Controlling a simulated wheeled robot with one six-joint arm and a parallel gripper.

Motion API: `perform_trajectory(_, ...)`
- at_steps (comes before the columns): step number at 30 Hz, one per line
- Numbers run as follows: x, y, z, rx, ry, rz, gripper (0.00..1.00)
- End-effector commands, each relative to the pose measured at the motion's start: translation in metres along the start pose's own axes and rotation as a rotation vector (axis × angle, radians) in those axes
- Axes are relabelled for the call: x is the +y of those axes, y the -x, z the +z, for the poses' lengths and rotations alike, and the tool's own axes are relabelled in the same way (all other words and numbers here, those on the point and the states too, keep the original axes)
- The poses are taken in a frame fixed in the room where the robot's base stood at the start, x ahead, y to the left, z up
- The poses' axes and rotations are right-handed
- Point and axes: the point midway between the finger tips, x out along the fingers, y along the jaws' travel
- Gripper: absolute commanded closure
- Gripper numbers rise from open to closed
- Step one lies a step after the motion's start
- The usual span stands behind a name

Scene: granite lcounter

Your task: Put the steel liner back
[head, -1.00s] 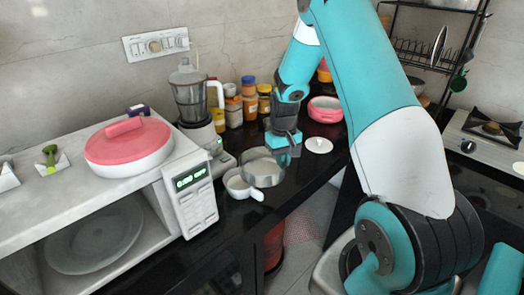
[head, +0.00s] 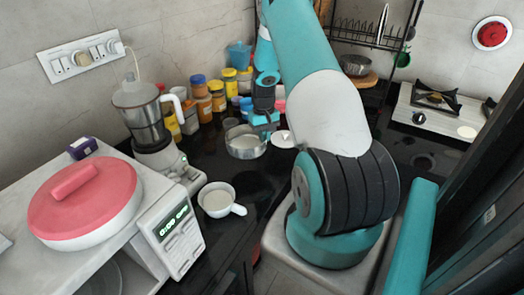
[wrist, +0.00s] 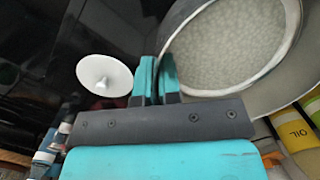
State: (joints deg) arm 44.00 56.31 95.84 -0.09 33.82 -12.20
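The steel liner (head: 246,149) is a shallow round metal dish with a pale grey bottom, over the dark counter. In the wrist view the liner (wrist: 225,50) fills the upper right and looks empty. My gripper (head: 264,132) is at the liner's far right rim. In the wrist view my gripper's fingers (wrist: 157,75) are close together, pinching the rim. I cannot tell whether the liner touches the counter. A pink round container (head: 279,104) is mostly hidden behind my arm.
A white handled cup (head: 216,203) stands nearer on the counter. A white knobbed disc (wrist: 104,75) lies beside my gripper. Several jars (head: 203,108) and a mixer grinder (head: 145,120) line the wall. A pink-lidded casserole (head: 85,205) sits on the microwave (head: 176,232).

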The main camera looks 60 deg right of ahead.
Motion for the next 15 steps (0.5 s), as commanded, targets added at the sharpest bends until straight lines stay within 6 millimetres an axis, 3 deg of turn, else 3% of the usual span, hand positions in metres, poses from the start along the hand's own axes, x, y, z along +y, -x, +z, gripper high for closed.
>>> perform_trajectory(4, 0.001, -0.03, -0.002, -0.003, -0.001, -0.001, 1.0)
perform_trajectory(15, 0.002, -0.074, -0.007, -0.001, 0.0, 0.0, 1.0)
